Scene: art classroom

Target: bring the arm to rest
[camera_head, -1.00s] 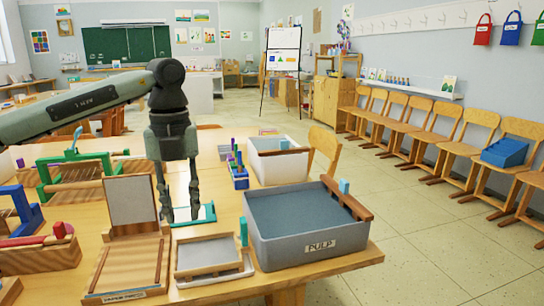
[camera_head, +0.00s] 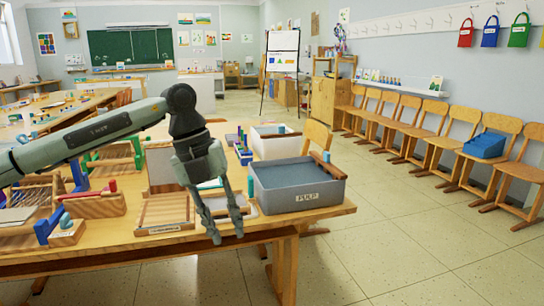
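My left arm (camera_head: 95,132) comes in from the left and bends down at a dark joint. My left gripper (camera_head: 228,237) hangs tilted, fingers pointing down. Its two fingers are apart with nothing between them, so it is open and empty. The fingertips show against the table's front edge, left of and lower in the picture than the grey PULP tub (camera_head: 300,196). My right gripper is not in view.
The wooden table (camera_head: 130,258) carries a framed wooden mould (camera_head: 165,212), a white tub (camera_head: 278,148), and wooden frames and blocks at left. Chairs (camera_head: 450,145) line the right wall. The tiled floor (camera_head: 400,240) at front right is clear.

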